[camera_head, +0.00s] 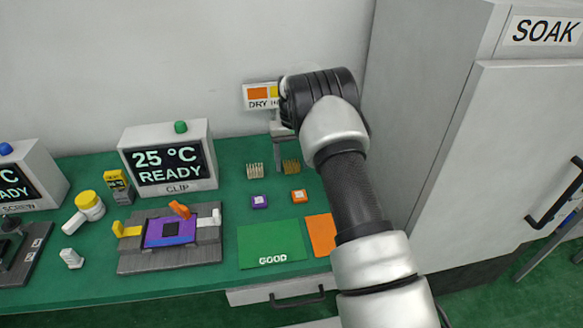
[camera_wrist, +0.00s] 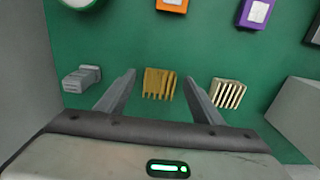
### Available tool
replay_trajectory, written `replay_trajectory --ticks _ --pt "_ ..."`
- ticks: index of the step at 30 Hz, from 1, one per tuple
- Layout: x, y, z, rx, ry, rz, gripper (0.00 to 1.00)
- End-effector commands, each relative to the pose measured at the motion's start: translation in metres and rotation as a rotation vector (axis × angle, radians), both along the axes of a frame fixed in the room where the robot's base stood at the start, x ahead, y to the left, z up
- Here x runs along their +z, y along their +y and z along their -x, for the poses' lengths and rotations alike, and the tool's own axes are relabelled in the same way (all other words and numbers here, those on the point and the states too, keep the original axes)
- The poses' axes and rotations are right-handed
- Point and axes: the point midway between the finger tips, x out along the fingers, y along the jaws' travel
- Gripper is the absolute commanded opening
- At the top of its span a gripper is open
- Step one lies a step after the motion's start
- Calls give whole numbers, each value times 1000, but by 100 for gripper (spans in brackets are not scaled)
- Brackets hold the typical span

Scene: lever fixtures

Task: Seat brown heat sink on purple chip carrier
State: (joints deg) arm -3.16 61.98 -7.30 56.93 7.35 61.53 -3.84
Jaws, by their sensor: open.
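The brown heat sink (camera_head: 291,166) stands on the green bench at the back, right of a paler beige heat sink (camera_head: 255,171). In the wrist view the brown heat sink (camera_wrist: 159,83) shows between the fingertips of my open, empty gripper (camera_wrist: 159,77); contact cannot be told. The beige one (camera_wrist: 228,93) is right of the fingers there. A purple carrier (camera_head: 170,232) lies in the grey clip fixture (camera_head: 170,262), under a raised orange lever (camera_head: 180,209). A smaller purple block (camera_head: 260,201) with a white top sits on the bench.
A small orange block (camera_head: 299,196) sits beside the small purple one. A green GOOD mat (camera_head: 270,240) and an orange mat (camera_head: 320,234) lie in front. The clip display box (camera_head: 168,158) reads 25 °C READY. A tall grey cabinet (camera_head: 490,150) bounds the right side.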

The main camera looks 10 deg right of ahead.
Motion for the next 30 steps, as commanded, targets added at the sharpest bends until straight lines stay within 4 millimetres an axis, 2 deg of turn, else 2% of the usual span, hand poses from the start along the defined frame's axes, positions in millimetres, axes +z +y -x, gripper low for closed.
replay_trajectory --ticks 7,15,23,26,30 --pt "-2 0 -1 0 -2 0 59" --pt "-2 0 -1 0 -2 0 16" --pt "2 0 -1 0 -3 0 16" --pt "13 0 -1 0 -4 0 16" --pt "42 0 -2 -1 -7 0 16"
